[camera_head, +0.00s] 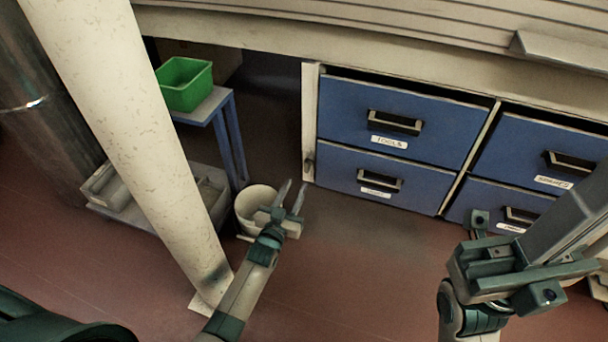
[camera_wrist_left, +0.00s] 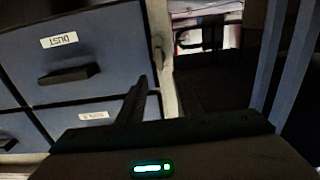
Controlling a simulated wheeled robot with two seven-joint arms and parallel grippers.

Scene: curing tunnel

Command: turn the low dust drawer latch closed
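The blue dust drawer (camera_head: 364,180) is the lower left drawer in the head view. Its label reads DUST, upside down, in the left wrist view (camera_wrist_left: 105,40). A small dark latch (camera_head: 308,164) sits on the pale post at the drawer's left edge; it also shows in the left wrist view (camera_wrist_left: 157,46). It is too small to tell how it is turned. My left gripper (camera_head: 293,186) is open and empty, just below and left of the latch and apart from it. My right gripper (camera_head: 515,272) is at the lower right, away from the latch; its jaw gap is unclear.
A white bucket (camera_head: 250,205) stands on the floor, partly behind my left gripper. A green bin (camera_head: 186,84) sits on a blue-legged table. A thick pale post (camera_head: 130,120) slants down on the left. Red floor before the drawers is clear.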

